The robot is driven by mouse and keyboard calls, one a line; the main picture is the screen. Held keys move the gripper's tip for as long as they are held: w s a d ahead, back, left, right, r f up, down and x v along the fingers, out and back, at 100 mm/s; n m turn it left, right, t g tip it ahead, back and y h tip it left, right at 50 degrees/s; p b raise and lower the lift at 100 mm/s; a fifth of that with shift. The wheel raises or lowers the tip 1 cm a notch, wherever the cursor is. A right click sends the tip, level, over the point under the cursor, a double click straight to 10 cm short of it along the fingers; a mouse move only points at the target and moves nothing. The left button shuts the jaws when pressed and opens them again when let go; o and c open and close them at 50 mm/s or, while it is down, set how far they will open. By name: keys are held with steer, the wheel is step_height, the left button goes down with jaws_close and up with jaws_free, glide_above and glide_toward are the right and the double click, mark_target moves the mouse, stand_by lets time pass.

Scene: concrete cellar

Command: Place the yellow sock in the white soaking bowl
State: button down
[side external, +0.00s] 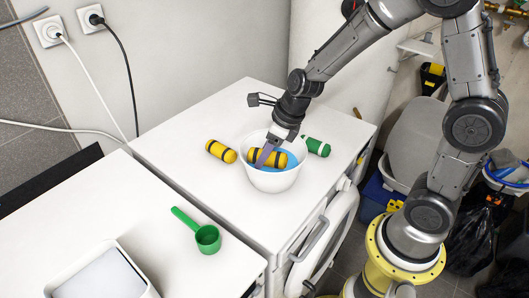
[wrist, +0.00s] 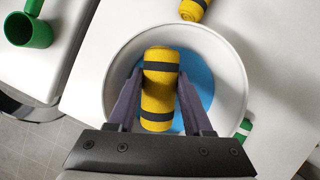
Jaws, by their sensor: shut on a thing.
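My gripper (side external: 268,152) is shut on a rolled yellow sock with dark bands (side external: 279,158). In the wrist view the sock (wrist: 160,85) sits between the two fingers (wrist: 160,100). The white bowl (side external: 272,182) stands on the white machine top, and its blue inside (wrist: 200,75) shows below the sock. The sock is over or within the bowl's opening; I cannot tell whether it touches the bottom. A second yellow banded roll (side external: 221,151) lies on the surface left of the bowl, also at the top of the wrist view (wrist: 194,9).
A green and white roll (side external: 316,146) lies right of the bowl. A green scoop (side external: 206,236) and a white tray (side external: 102,273) are on the nearer counter. The machine's round door (side external: 325,240) stands open at the front. The machine top behind the bowl is largely clear.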

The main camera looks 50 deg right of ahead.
steer(key=shift+f, duration=0.6)
steer(key=c, duration=0.6)
jaws_free()
